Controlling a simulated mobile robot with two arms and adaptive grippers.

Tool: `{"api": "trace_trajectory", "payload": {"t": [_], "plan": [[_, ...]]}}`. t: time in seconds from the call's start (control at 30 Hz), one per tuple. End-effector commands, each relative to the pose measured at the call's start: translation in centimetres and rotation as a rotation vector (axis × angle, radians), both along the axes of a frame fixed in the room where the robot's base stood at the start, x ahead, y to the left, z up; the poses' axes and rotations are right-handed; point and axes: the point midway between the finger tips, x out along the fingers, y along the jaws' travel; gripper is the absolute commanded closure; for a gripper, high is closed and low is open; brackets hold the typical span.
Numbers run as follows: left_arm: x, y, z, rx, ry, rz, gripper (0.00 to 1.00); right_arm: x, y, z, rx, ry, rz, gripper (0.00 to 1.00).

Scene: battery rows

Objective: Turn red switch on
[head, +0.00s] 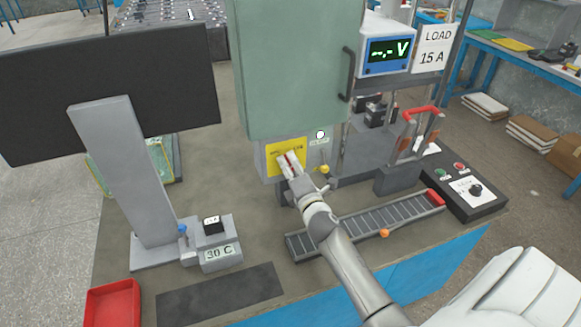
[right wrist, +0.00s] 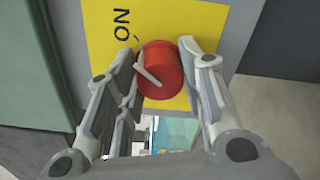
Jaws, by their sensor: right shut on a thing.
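The red switch (right wrist: 162,72) is a round red knob with a thin pale bar across its face. It sits on a yellow plate (right wrist: 108,22) marked ON, which also shows on the front of the green cabinet in the head view (head: 275,162). My right gripper (right wrist: 168,66) has its fingers on both sides of the knob and is shut on it. In the head view my right gripper (head: 289,164) covers most of the knob. The pointing direction of the knob against the marks is hard to tell.
The green cabinet (head: 290,70) rises above the plate. A voltage display (head: 389,50) reads dashes and V. A slatted track (head: 365,222), a black control box (head: 465,185), a red tray (head: 113,304) and a monitor (head: 110,85) stand around.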

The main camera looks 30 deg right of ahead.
Motion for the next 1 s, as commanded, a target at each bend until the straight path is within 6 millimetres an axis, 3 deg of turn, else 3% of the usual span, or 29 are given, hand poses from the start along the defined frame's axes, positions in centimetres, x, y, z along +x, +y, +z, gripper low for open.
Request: {"api": "trace_trajectory", "payload": {"t": [0.3, 0.83, 0.87, 1.0], "plan": [[0.00, 0.00, -0.01, 0.000, 0.000, 0.001, 0.55, -0.02, -0.08, -0.03, 0.114, -0.027, -0.002, 0.88], [0.01, 0.00, -0.01, 0.000, 0.000, 0.001, 0.55, -0.02, -0.09, -0.04, 0.138, -0.032, -0.003, 0.88], [0.01, 0.00, -0.01, 0.000, 0.000, 0.001, 0.55, -0.02, -0.08, -0.05, 0.137, -0.031, -0.002, 0.63], [0.02, 0.00, -0.01, 0.000, 0.000, 0.001, 0.55, -0.02, -0.07, -0.05, 0.136, -0.032, -0.001, 0.45]]}}
